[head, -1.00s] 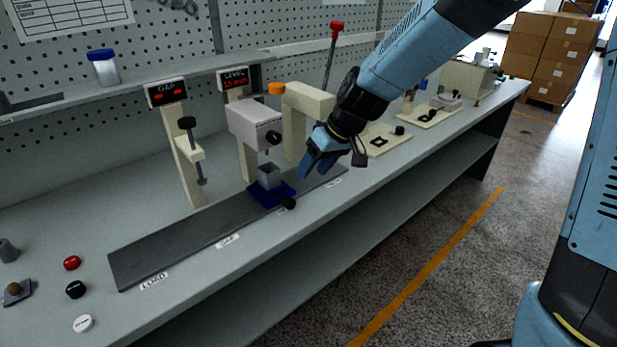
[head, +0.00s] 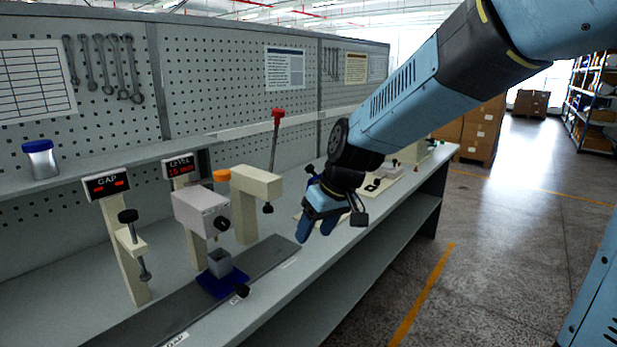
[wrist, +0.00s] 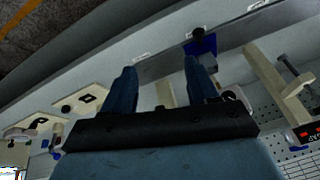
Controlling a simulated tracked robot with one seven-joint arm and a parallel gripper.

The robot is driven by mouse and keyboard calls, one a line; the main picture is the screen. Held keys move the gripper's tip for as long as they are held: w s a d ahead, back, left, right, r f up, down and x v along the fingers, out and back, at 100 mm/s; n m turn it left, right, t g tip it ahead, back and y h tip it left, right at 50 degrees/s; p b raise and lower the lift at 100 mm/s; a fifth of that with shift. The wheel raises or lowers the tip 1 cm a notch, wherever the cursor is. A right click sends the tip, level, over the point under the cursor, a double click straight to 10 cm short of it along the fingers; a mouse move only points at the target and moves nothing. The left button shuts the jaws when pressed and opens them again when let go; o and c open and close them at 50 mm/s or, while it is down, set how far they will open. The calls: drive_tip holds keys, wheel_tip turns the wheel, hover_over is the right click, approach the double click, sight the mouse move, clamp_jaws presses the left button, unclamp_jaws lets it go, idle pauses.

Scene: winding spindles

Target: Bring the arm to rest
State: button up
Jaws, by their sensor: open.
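My gripper (head: 316,228) hangs at the end of my blue arm, over the front edge of the bench (head: 300,291) in the head view. Its two blue fingers are apart, with nothing between them. In the wrist view the open fingers (wrist: 160,80) point toward the bench front, and the dark rail (wrist: 160,66) shows beyond them. A blue carriage with a grey block (head: 221,270) sits on the rail, left of my gripper and apart from it. It also shows in the wrist view (wrist: 203,46), near the right finger.
The gap post (head: 126,262), the level post with its grey head (head: 203,210) and the press with a red-knobbed lever (head: 277,115) stand behind the rail. Cream plates (head: 375,190) lie further right. The floor (head: 480,270) in front of the bench is open.

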drive_tip(key=s+d+r+m+t+h, duration=0.1)
drive_tip(key=s+d+r+m+h, duration=0.1)
drive_tip(key=s+d, duration=0.5)
drive_tip(key=s+d+r+m+t+h, duration=0.1)
drive_tip(key=s+d+r+m, duration=0.4)
drive_tip(key=d, duration=1)
drive_tip(key=s+r+t, duration=0.1)
drive_tip(key=s, duration=0.2)
drive_tip(key=shift+s+d+h, duration=0.15)
drive_tip(key=shift+d+h, duration=0.1)
drive_tip(key=shift+h, duration=0.15)
drive_tip(key=shift+r, duration=0.1)
